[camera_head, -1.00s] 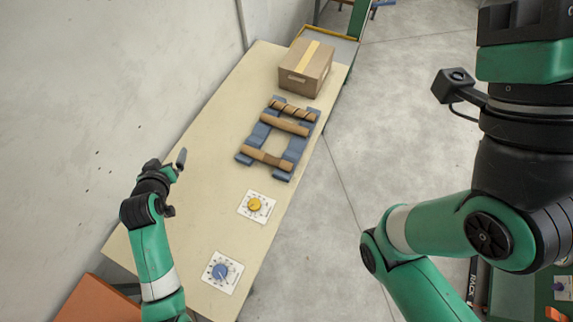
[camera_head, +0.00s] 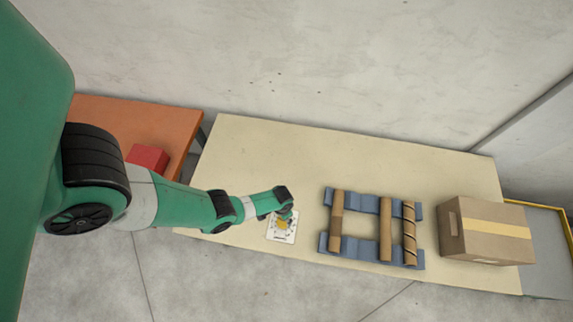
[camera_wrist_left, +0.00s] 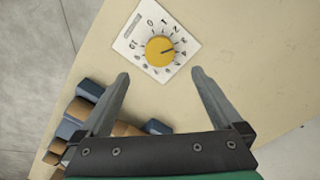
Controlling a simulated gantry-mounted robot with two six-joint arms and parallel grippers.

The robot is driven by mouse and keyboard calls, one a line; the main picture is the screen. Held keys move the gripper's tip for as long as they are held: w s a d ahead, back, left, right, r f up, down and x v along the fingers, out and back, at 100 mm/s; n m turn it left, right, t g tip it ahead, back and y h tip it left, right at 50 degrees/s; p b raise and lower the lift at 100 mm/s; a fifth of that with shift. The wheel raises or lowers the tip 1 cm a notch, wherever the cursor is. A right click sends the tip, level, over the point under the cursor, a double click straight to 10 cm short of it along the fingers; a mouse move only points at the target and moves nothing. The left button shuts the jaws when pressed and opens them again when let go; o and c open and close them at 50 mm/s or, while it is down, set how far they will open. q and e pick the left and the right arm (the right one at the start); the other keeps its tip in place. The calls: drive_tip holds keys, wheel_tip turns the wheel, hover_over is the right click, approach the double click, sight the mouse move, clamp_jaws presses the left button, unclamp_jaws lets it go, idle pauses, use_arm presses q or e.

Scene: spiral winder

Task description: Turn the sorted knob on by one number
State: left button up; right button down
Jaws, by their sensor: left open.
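The yellow knob (camera_wrist_left: 160,50) sits on a white square dial plate (camera_wrist_left: 138,47) with numbers around it. Its dark pointer line aims toward the right-hand numbers, near 3 or 4; I cannot tell exactly which. The plate's label is too small to read. My left gripper (camera_wrist_left: 160,74) is open and empty, its two fingertips apart, just short of the knob in the wrist view. In the head view my left gripper (camera_head: 287,209) hangs over the yellow knob (camera_head: 281,224) and partly covers it. The blue knob is not visible now. My right gripper is out of view.
A blue rack (camera_head: 372,202) holding several brown tubes stands right of the dial plate on the beige table (camera_head: 262,150). A cardboard box (camera_head: 486,231) stands further right. An orange table (camera_head: 140,115) with a red block (camera_head: 148,158) is at the left.

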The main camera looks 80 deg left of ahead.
use_arm(q)
wheel_tip(320, 180, down, 12)
drive_tip(key=b, duration=0.9)
drive_tip(key=shift+r+b, duration=0.25)
drive_tip(key=shift+b, duration=0.1)
drive_tip(key=c, duration=1.3)
drive_tip(key=shift+m, duration=0.3)
drive_tip(key=shift+m, duration=2.6)
